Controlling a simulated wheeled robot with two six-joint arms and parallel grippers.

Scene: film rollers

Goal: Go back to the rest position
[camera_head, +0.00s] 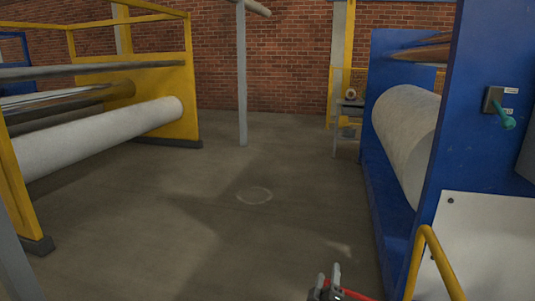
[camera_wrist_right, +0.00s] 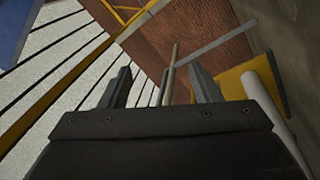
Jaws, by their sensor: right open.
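My right gripper (camera_head: 328,278) shows at the bottom edge of the head view, low over the floor, with a bit of red beside it. In the right wrist view its two fingers (camera_wrist_right: 163,88) stand apart with nothing between them. It touches nothing that I can see. My left gripper is not in the head view.
A blue machine (camera_head: 445,150) with a large white roll (camera_head: 408,125) and a yellow rail (camera_head: 436,262) stands close on the right. A yellow frame (camera_head: 172,65) with long rollers (camera_head: 100,135) stands on the left.

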